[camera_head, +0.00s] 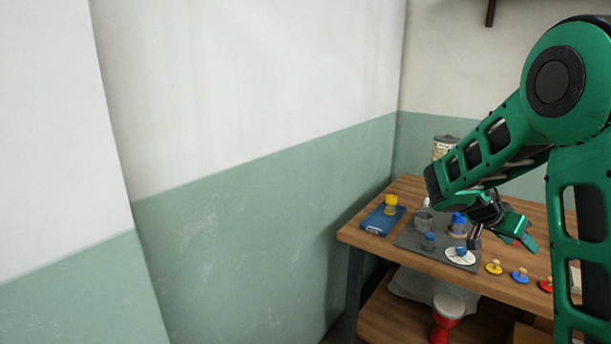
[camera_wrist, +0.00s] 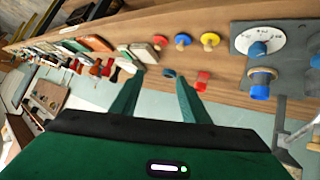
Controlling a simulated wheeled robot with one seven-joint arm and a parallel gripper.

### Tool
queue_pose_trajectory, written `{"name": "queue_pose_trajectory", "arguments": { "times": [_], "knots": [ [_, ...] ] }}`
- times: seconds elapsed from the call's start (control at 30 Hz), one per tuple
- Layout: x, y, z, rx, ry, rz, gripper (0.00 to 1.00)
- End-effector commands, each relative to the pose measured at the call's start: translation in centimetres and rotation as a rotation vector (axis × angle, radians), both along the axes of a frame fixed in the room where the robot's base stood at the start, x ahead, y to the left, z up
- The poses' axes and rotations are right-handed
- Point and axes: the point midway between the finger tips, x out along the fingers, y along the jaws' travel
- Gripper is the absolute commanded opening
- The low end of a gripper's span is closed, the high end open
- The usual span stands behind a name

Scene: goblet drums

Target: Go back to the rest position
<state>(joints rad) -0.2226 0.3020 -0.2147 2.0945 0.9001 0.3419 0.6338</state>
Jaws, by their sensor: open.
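My gripper (camera_head: 522,236) is above the wooden table (camera_head: 408,190) in the head view, on the right side of the picture, with my green arm reaching over from the right. In the wrist view my gripper (camera_wrist: 158,80) shows two green fingers spread apart with nothing held between them. A red piece (camera_wrist: 202,80) and a small dark blue-green piece (camera_wrist: 169,73) appear near the fingertips; whether they touch cannot be told. My arm hides part of the table in the head view.
A grey mat (camera_head: 408,240) carries a white dial (camera_head: 460,256), jars and blue-topped items. A blue tray (camera_head: 377,222) with a yellow-topped jar (camera_head: 391,203) lies left. Yellow (camera_head: 494,267), blue (camera_head: 520,275) and red knobbed discs (camera_head: 546,285) line the front. A red goblet drum (camera_head: 447,316) stands below.

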Motion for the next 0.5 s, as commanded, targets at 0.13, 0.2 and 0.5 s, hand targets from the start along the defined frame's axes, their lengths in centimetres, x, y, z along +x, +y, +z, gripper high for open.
{"name": "queue_pose_trajectory", "arguments": {
  "times": [0.13,0.2,0.5],
  "knots": [
    [-5.9,-0.5,-0.1,0.155,0.09,0.006,0.42],
    [-8.6,-0.3,-0.3,0.228,0.133,0.024,0.42],
    [-20.1,3.4,-1.0,0.523,0.283,0.163,0.42]
  ]
}}
